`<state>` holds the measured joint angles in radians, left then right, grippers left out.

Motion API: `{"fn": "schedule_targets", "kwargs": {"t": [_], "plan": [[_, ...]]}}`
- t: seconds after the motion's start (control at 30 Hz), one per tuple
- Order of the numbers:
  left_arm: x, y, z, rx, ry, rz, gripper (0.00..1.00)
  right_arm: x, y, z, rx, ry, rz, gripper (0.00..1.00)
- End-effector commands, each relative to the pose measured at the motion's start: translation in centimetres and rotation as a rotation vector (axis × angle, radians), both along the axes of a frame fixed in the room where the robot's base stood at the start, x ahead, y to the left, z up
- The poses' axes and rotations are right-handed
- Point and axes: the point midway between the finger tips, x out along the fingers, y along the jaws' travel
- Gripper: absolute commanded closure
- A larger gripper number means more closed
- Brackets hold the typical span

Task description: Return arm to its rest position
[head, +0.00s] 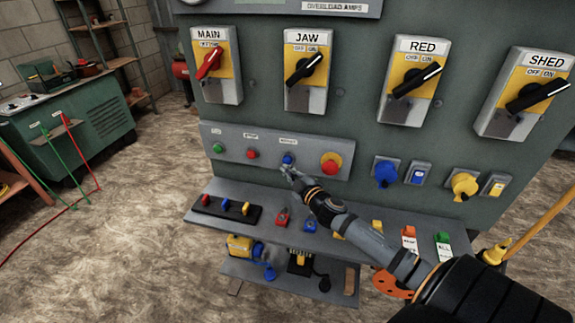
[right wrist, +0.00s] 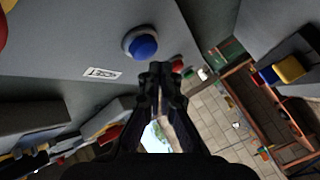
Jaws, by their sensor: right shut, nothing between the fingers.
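My right arm (head: 350,222) reaches in from the lower right of the head view. My right gripper (head: 287,172) is shut and empty, just below the blue push button (head: 288,159) on the control panel. In the right wrist view the shut fingertips (right wrist: 161,68) point up near the blue button (right wrist: 142,43), which sits a little to their upper left. I cannot tell whether they touch it. My left gripper is not in view.
The panel (head: 262,175) carries a green button (head: 218,148), a red button (head: 331,163) and rotary switches above. A shelf (head: 340,243) below holds padlocks, tags and small parts. Open floor (head: 140,220) lies to the left, with a green bench (head: 70,130) beyond.

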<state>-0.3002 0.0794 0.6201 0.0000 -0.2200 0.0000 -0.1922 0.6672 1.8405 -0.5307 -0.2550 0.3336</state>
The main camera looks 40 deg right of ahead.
Motion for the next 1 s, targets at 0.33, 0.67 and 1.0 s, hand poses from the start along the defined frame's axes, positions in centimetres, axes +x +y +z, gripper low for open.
{"fn": "schedule_targets", "kwargs": {"t": [0.33,0.67,1.0], "plan": [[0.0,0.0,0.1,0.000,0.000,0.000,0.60,-1.5,1.9,0.2,0.002,-0.003,0.003,1.00],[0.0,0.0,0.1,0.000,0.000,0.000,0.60,-1.5,1.9,0.2,0.002,-0.003,0.004,1.00],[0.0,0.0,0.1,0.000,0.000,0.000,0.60,-7.7,3.2,-5.3,0.253,0.238,-0.277,1.00]]}}
